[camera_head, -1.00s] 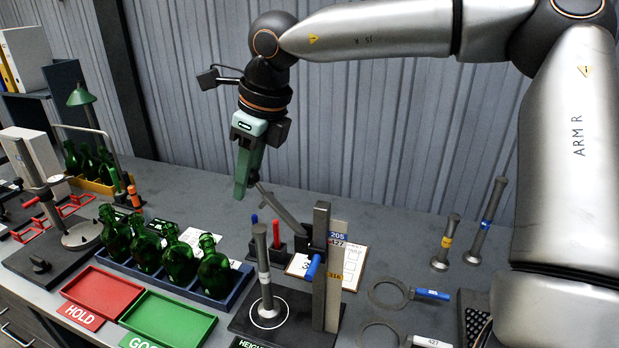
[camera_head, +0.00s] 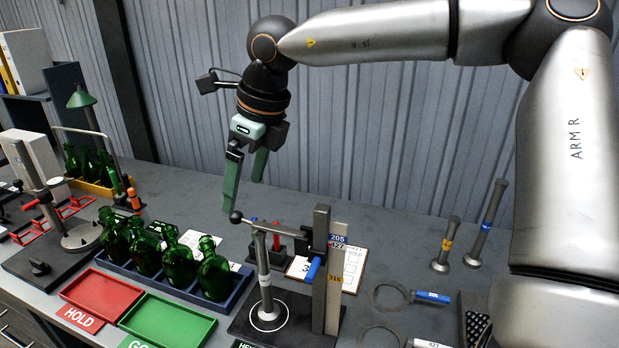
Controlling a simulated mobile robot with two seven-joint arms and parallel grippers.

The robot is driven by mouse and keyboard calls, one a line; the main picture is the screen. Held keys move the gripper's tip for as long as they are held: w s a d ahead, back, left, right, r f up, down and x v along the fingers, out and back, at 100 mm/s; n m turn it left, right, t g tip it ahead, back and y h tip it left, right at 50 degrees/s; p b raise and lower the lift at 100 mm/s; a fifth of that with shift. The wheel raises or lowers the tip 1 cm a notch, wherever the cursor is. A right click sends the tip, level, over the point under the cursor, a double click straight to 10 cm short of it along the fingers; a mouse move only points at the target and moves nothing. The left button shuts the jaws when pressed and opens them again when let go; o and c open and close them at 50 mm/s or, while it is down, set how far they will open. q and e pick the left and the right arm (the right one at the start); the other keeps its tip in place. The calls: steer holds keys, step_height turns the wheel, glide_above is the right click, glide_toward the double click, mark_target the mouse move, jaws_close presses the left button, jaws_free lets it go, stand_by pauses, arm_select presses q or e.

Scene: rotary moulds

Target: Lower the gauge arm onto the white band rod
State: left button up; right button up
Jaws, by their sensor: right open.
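The gauge arm (camera_head: 283,231) is a grey bar with a dark ball at its left end. It reaches left from the gauge post (camera_head: 328,268) and lies about level over the top of the white band rod (camera_head: 264,272). It looks to rest on the rod's top, though a small gap cannot be ruled out. The rod stands upright inside a white ring on the dark gauge base (camera_head: 245,322). My right gripper (camera_head: 244,203) is open and empty, with green fingers pointing down just above the arm's ball end. My left gripper is not in view.
Green bottles (camera_head: 179,266) stand in a blue tray left of the gauge. Red (camera_head: 103,296) and green (camera_head: 167,320) trays lie in front. Yellow-band (camera_head: 446,243) and blue-band (camera_head: 487,222) rods stand at right, near ring gauges (camera_head: 391,295). A clipboard lies behind the post.

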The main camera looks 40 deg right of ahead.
stand_by(0.4)
step_height(320, 180, up, 7)
steer(key=p, duration=0.1)
stand_by(0.8)
stand_by(0.5)
